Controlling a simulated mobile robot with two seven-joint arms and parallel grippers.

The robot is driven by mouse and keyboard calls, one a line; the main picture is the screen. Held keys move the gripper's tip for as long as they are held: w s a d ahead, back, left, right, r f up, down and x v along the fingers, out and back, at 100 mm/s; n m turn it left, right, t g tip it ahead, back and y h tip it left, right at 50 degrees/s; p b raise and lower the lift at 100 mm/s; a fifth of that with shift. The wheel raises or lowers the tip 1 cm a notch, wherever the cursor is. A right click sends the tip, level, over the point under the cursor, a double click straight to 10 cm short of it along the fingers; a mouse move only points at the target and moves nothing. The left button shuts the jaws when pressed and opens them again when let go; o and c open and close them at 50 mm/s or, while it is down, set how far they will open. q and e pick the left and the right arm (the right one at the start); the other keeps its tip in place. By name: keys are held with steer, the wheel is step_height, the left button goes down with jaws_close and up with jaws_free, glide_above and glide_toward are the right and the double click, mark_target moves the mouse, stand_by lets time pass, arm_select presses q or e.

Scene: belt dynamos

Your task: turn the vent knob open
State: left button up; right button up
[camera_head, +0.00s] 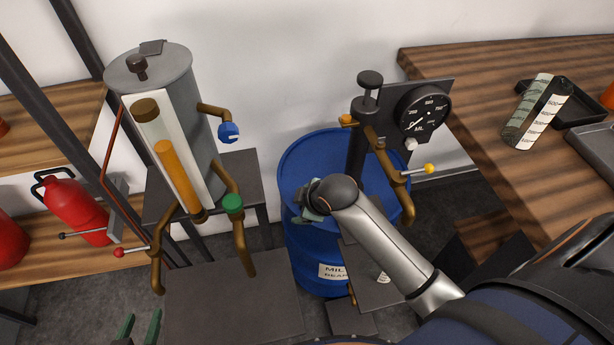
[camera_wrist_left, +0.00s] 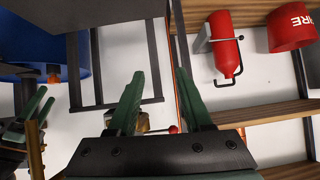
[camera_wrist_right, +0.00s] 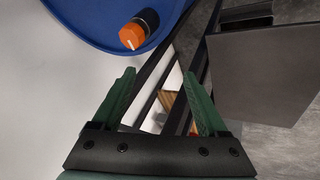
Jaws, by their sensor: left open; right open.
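In the head view, a grey tank (camera_head: 165,85) carries a blue knob with a white mark (camera_head: 228,132) and a green knob (camera_head: 233,203). An orange knob (camera_head: 347,120) sits on the black pump post at centre. I cannot tell which is the vent knob. An orange knob with a white mark (camera_wrist_right: 132,36) shows ahead of my right gripper (camera_wrist_right: 160,85), which is open and empty. My left gripper (camera_head: 138,328) is open at the bottom left of the head view, below the tank. Its fingers (camera_wrist_left: 160,85) show empty in the left wrist view. My right wrist mostly hides the right fingers in the head view.
A blue barrel (camera_head: 310,160) stands behind my right gripper. A red-tipped lever (camera_head: 118,253) and a yellow-tipped lever (camera_head: 429,169) stick out from brass pipes. Red extinguishers (camera_head: 75,207) stand on the left shelf. A wooden table (camera_head: 480,75) is at right.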

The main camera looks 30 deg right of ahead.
steer(key=w+d+r+n+g+p, duration=0.4)
steer(key=w+d+r+n+g, duration=0.1)
steer(key=w+r+n+g, duration=0.15)
steer(key=shift+n+h, duration=0.35)
steer(key=shift+h, duration=0.05)
step_height(320, 180, down, 12)
steer(key=b, duration=0.2)
steer(key=shift+r+b, duration=0.2)
steer(key=shift+b, duration=0.2)
arm_select(q)
steer(key=s+d+f+g, duration=0.1)
steer(key=s+f, duration=0.4)
steer(key=f, duration=0.3)
steer(key=shift+s+d+f+n+g, duration=0.2)
steer(key=shift+s+f+n+g, duration=0.1)
steer(key=shift+s+f, duration=0.1)
steer(key=shift+w+r, duration=0.1)
steer(key=shift+w, duration=0.05)
arm_select(e)
jaws_close()
